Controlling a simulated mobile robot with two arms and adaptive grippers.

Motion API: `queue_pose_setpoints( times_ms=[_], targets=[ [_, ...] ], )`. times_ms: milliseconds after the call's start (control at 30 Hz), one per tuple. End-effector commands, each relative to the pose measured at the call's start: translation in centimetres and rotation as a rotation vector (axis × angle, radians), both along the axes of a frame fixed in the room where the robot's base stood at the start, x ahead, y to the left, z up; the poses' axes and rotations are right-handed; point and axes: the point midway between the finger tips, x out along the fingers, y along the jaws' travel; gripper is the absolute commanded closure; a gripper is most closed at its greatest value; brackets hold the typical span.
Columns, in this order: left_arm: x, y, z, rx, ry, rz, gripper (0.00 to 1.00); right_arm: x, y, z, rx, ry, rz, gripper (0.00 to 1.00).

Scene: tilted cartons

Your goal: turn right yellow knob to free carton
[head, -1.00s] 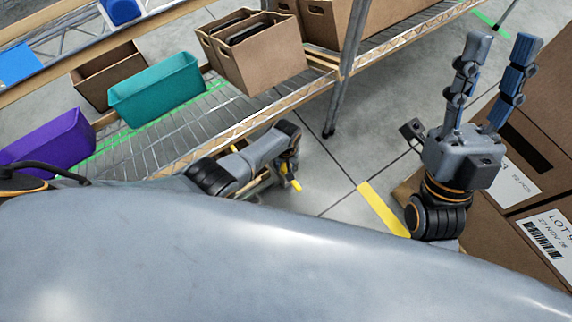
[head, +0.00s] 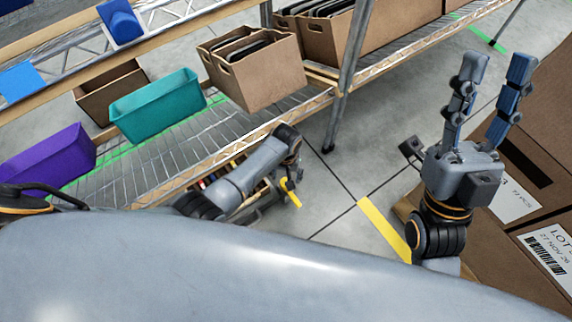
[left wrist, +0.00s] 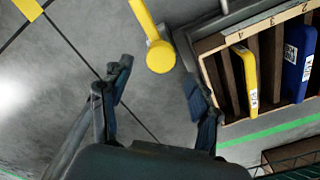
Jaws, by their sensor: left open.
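A yellow knob with a bar and round end (left wrist: 160,56) shows in the left wrist view. In the head view a yellow piece (head: 290,194) shows just below my left wrist. My left gripper (left wrist: 156,80) is open and empty, its fingers spread just short of the knob's round end and apart from it. A wooden rack (left wrist: 236,40) with numbered slots stands to the right, holding a yellow carton (left wrist: 245,78) and a blue one (left wrist: 298,60). My right gripper (head: 497,66) is open and empty, pointing up.
A wire shelf (head: 170,150) carries a purple bin (head: 48,162), a teal bin (head: 157,105) and a brown box (head: 262,78). Large labelled cartons (head: 535,225) stand close behind my right gripper. Floor between shelf and right arm is clear.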

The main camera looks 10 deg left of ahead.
Motion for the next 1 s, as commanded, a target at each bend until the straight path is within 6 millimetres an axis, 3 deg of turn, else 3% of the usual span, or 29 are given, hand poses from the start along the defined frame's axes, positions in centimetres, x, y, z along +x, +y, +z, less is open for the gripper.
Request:
queue_pose_setpoints(
  times_ms=[400,1000],
  targets=[
    [0.0,0.0,6.1,0.000,-0.001,0.001,0.38,0.0,0.0,0.0,0.000,0.000,0.000,0.60],
    [-0.1,0.0,6.9,0.001,0.001,0.000,0.38,0.0,0.0,0.0,0.000,0.000,0.000,0.60]
  ],
)
